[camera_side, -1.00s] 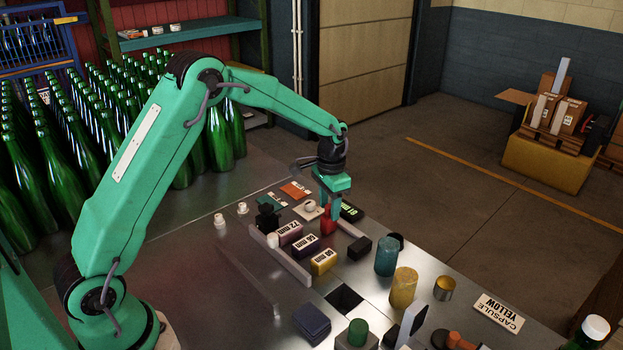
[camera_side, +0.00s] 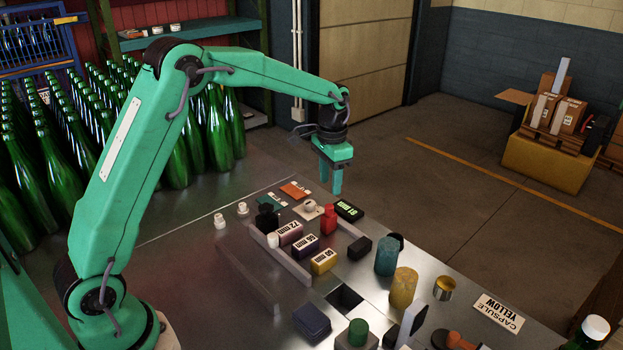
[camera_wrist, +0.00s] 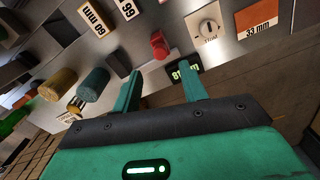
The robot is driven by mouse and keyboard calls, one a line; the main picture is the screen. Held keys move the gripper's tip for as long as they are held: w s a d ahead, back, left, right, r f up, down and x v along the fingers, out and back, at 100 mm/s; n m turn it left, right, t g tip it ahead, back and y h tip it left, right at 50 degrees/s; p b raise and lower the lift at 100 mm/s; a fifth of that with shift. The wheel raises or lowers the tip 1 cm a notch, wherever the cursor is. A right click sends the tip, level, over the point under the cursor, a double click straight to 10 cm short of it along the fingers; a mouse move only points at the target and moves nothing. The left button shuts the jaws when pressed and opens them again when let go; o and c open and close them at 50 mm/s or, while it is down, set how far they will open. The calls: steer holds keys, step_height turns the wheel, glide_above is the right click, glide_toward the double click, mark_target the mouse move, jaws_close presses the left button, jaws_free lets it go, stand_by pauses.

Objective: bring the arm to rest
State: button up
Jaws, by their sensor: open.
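My gripper (camera_side: 331,178) is green and hangs pointing down above the far part of the metal table. Its two fingers are apart with nothing between them; they also show in the wrist view (camera_wrist: 160,88). A red piece (camera_side: 328,220) stands on the table below the gripper, apart from the fingers. The red piece also shows in the wrist view (camera_wrist: 159,45), beyond the fingertips. My arm reaches over the table from the left.
Below the gripper are a small display (camera_side: 349,210), a dial plate (camera_side: 309,208) and labelled blocks (camera_side: 323,261). Teal (camera_side: 387,257) and yellow (camera_side: 403,288) cylinders stand to the right. Green bottles (camera_side: 180,140) crowd the left. The air around the gripper is clear.

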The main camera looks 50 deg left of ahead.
stand_by(0.3)
steer(key=shift+s+r, duration=0.3)
steer(key=shift+r, duration=0.2)
steer(key=s+d+r+n+t, duration=0.1)
steer(key=s+d+r+t, duration=0.15)
steer(key=s+r, duration=0.95)
steer(key=s+f+n+t, duration=0.2)
steer(key=s+t, duration=0.1)
steer(key=s, duration=1.4)
steer(key=shift+s+d, duration=0.15)
steer(key=shift+s, duration=0.1)
